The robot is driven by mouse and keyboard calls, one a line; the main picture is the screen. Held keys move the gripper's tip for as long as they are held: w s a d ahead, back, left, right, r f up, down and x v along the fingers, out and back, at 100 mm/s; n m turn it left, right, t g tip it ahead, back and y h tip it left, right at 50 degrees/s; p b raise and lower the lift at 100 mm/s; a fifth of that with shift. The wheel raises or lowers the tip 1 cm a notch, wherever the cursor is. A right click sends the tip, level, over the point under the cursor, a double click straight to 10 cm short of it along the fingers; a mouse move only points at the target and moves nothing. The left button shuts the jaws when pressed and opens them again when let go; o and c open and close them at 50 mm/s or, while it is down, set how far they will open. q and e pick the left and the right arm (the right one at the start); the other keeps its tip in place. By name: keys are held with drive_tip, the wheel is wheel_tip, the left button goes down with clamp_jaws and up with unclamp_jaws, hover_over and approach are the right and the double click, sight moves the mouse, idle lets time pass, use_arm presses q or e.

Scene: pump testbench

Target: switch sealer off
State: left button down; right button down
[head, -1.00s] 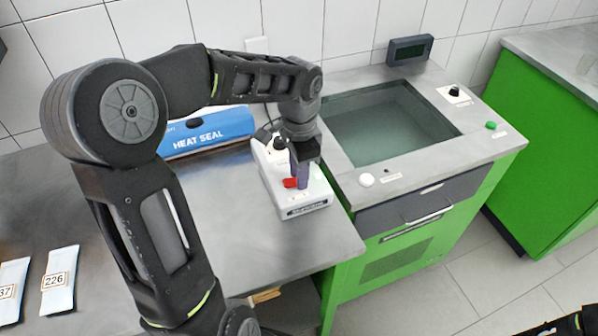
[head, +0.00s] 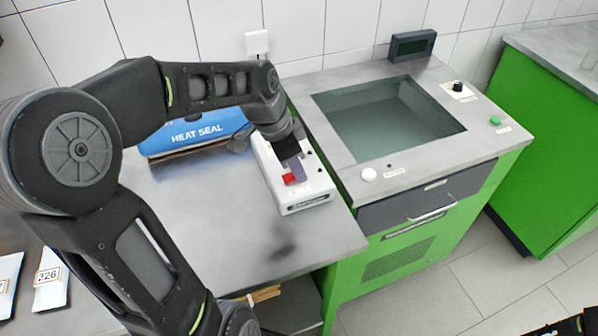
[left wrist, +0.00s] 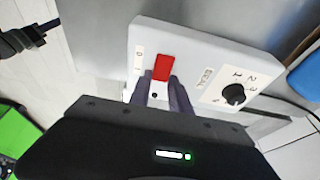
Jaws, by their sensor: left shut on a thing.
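The heat sealer has a blue body marked HEAT SEAL (head: 197,132) and a white control box (head: 305,198) in front of it, on the grey table. A red rocker switch (head: 288,178) sits on the box; it also shows in the left wrist view (left wrist: 163,67), with a black dial (left wrist: 233,95) to its right. My left gripper (head: 299,174) is at the switch, its two purple-grey fingers (left wrist: 168,97) close together and shut on the red switch. The fingertips hide part of it, and I cannot tell which way it is tipped.
A green cabinet with a sunken glass-like basin (head: 390,118) stands right of the table, with a white button (head: 369,174), a green button (head: 495,120) and a dark display (head: 412,45). Labelled packets (head: 50,280) lie at left. The front middle of the table is clear.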

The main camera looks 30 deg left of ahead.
use_arm(q)
drive_tip(key=shift+s+a+f+t+b, duration=0.1)
drive_tip(key=shift+f+t+b, duration=0.3)
drive_tip(key=shift+b, duration=0.2)
drive_tip(key=shift+s+r+t+h, duration=0.1)
drive_tip(key=shift+r+t+h, duration=0.2)
drive_tip(key=shift+r+h, duration=0.1)
use_arm(e)
wheel_tip(320, 180, down, 3)
drive_tip(key=shift+r, duration=0.15)
use_arm(q)
drive_tip(key=c, duration=1.2)
unclamp_jaws()
drive_tip(key=v, duration=0.8)
